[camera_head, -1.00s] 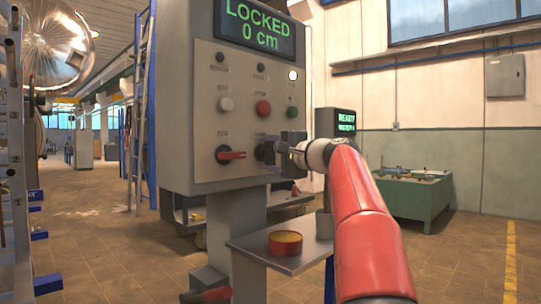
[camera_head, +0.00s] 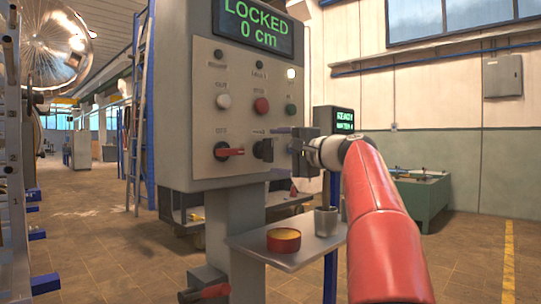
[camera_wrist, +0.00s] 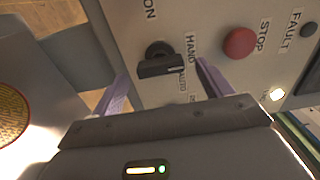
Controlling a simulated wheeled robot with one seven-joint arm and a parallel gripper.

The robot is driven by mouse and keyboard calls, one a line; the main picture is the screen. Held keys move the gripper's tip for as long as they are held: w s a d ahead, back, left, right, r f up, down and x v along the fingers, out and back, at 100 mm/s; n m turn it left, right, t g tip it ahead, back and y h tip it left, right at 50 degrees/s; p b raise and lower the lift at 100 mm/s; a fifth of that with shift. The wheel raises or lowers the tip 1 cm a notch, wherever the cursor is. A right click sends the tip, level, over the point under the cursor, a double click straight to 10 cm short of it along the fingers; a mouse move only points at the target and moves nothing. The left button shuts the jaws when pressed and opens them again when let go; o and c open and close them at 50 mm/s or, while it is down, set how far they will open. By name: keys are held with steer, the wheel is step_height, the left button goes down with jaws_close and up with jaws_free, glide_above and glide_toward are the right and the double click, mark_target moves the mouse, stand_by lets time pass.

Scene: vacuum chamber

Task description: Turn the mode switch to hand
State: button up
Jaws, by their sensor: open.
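The mode switch is a black knob with a bar handle, low on the grey control panel, in the head view (camera_head: 263,149) and the wrist view (camera_wrist: 160,60). In the wrist view, HAND and AUTO labels sit beyond one end of the bar, which lies close to the AUTO lettering; its exact setting is hard to tell. My gripper (camera_head: 283,140) is to the right of the switch in the head view. In the wrist view my gripper (camera_wrist: 163,85) is open, its purple fingers on either side of the switch, apparently not touching it.
A red-handled switch (camera_head: 229,151) is left of the mode switch. A red STOP button (camera_head: 261,106) and a white button (camera_head: 223,101) are above. The display (camera_head: 252,25) reads LOCKED 0 cm. A shelf (camera_head: 262,250) below holds a red-rimmed tin (camera_head: 284,240) and a grey cup (camera_head: 326,221).

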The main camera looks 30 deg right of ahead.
steer(key=v, duration=0.3)
steer(key=shift+s+d, duration=0.15)
steer(key=shift+s, duration=0.25)
steer(key=shift+f, duration=0.1)
steer(key=s+a+f+n+g+h, duration=0.1)
steer(key=s+a+f+n+g, duration=0.3)
steer(key=a+f, duration=0.5)
steer(key=s+a+f+n+g+h, duration=0.1)
steer(key=s+a+f+g, duration=0.3)
steer(key=a+f, duration=0.5)
steer(key=s+a+f+n+g+h, duration=0.1)
steer(key=s+f+n, duration=0.3)
steer(key=s+f, duration=0.6)
steer(key=s+a+f+n+g+h, duration=0.1)
steer(key=s+f+n+g+h, duration=0.1)
steer(key=s+f, duration=0.8)
step_height(320, 180, down, 3)
steer(key=n+h+p, duration=0.1)
steer(key=n, duration=0.1)
steer(key=shift+s+a+f+n, duration=0.2)
steer(key=shift+s+a+n, duration=0.1)
steer(key=shift+s+n, duration=0.1)
